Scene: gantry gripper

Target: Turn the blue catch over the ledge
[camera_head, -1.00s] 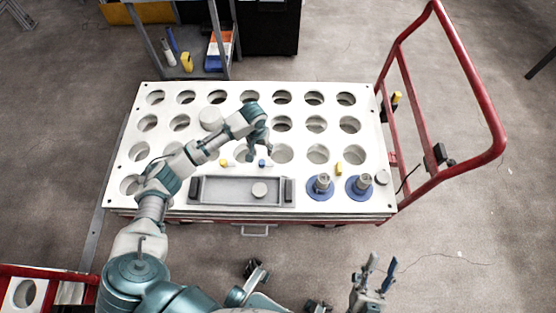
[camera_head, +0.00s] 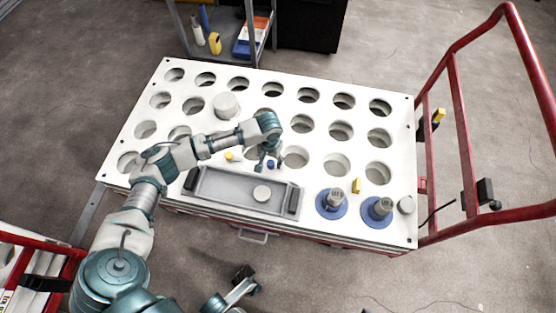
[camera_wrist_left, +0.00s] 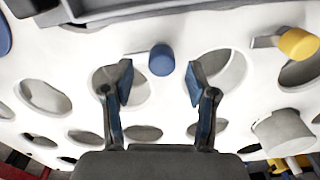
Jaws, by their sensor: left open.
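The blue catch (camera_head: 271,164) is a small blue knob on the white board, just behind the grey tray (camera_head: 235,190). My left gripper (camera_head: 268,160) points down at the blue catch. In the left wrist view my left gripper (camera_wrist_left: 159,84) is open, its blue-padded fingers either side of the catch's line, with nothing between them.
A yellow catch (camera_head: 229,156) sits left of the blue one. A white cylinder (camera_head: 227,106) stands behind. Two blue-flanged parts (camera_head: 331,203) (camera_head: 378,209) stand right of the tray. A red cart handle (camera_head: 462,130) rises at right.

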